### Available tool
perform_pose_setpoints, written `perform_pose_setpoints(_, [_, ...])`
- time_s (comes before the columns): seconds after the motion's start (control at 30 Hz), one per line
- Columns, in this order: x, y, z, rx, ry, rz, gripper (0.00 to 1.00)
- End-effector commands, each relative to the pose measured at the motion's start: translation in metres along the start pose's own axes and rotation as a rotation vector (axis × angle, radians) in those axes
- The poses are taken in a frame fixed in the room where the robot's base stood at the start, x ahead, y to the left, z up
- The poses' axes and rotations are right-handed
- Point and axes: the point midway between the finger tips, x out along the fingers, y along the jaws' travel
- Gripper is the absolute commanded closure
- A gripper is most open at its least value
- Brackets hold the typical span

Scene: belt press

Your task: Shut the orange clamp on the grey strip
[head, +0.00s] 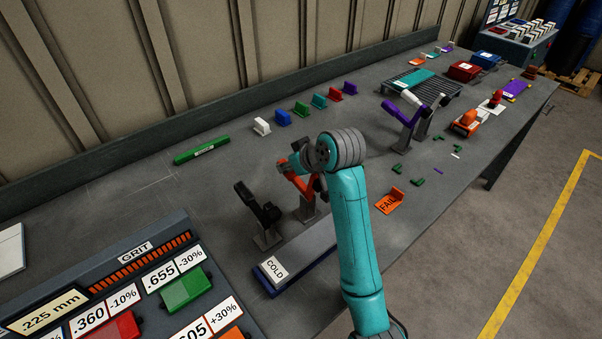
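The orange clamp (293,181) stands on a grey post near the middle of the bench in the head view. Its lever looks raised at a slant, and my arm hides part of its upper right side. My gripper (306,166) is at the clamp's upper end, close to it or touching it; I cannot tell which. Its fingers are mostly hidden, so their opening does not show. I cannot make out a separate grey strip in the clamp. A long grey-topped slab (308,250) with a blue side and a COLD label lies in front.
A black clamp (257,207) stands just left of the orange one. Purple and white clamps (403,113) stand further right. An orange FAIL sign (389,202) lies right of my arm. A green bar (201,149) lies at the back. The control panel (125,290) fills the lower left.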

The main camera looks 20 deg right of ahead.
Motion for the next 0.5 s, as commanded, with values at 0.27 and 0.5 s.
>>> perform_pose_setpoints(0.27, [0.006, -0.009, 0.000, 0.008, -0.007, -0.022, 0.90])
perform_pose_setpoints(0.5, [-0.006, -0.008, -0.004, 0.007, -0.005, -0.022, 0.92])
